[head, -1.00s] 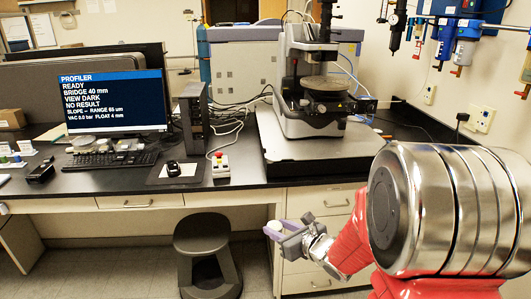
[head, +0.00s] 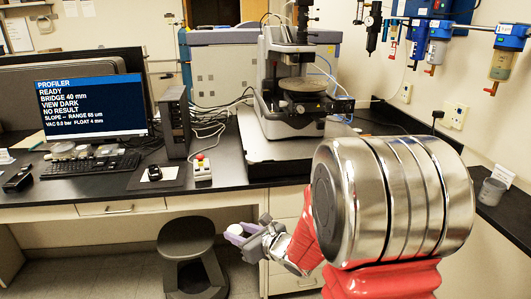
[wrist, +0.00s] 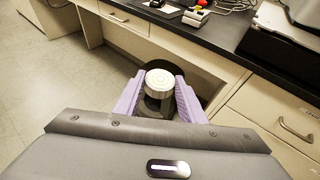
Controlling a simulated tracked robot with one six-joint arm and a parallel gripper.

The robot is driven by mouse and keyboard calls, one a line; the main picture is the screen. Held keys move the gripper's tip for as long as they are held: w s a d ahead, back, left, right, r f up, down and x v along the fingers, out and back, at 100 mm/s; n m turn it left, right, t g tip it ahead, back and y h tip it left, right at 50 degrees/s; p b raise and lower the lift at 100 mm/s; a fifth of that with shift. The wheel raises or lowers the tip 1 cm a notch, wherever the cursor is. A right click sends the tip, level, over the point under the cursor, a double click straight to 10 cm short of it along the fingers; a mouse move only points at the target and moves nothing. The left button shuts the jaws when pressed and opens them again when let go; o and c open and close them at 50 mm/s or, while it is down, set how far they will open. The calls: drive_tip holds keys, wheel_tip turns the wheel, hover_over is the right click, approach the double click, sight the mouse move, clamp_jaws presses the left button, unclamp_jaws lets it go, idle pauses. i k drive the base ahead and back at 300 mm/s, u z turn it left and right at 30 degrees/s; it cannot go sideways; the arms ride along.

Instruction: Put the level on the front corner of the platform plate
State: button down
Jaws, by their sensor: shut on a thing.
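The level is a small round disc with a pale top marked with rings (wrist: 160,79). It sits between the purple fingers of my gripper (wrist: 159,97), which is shut on it. In the head view the level (head: 235,230) and my gripper (head: 243,236) are low in front of the bench, below the bench top and beside the stool. The plate's front right part is hidden behind my arm.
The profiler (head: 300,95) stands on the plate. A red-button box (head: 202,168), mouse (head: 154,173) and keyboard (head: 90,165) lie to its left. A stool (head: 192,250) stands under the bench. Hoses and regulators hang at upper right.

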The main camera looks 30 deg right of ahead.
sight(264, 151)
drive_tip(key=u, duration=0.05)
drive_tip(key=i, duration=1)
drive_tip(key=z, duration=0.05)
